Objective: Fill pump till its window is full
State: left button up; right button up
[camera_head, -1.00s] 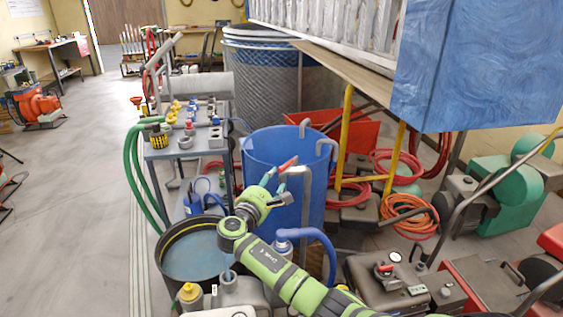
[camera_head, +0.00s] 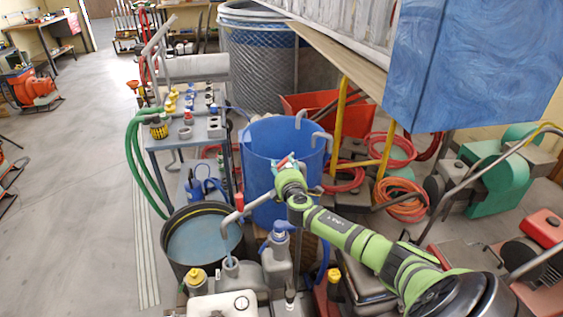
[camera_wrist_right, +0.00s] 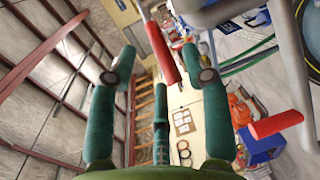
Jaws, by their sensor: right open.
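My right gripper (camera_head: 287,162) is at the near rim of the blue barrel (camera_head: 262,150), at the end of a green arm from the lower right. In the right wrist view its teal fingers (camera_wrist_right: 158,62) are spread. A red cylinder (camera_wrist_right: 160,52) shows between and beyond the fingertips; I cannot tell whether they touch. A second red cylinder (camera_wrist_right: 275,123) is at the right. A grey body with an open neck (camera_head: 231,268) stands at the lower middle; I cannot tell whether it is the pump. No window can be made out. My left gripper is out of view.
A dark tub of water (camera_head: 202,241) stands left of the barrel. A grey bottle with a blue cap (camera_head: 278,258) stands in front. A cart (camera_head: 190,139) with small fittings is behind left. Red and orange hoses (camera_head: 401,200) lie right.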

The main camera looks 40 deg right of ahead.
aim_at(282, 164)
jog(key=shift+x, duration=1.75)
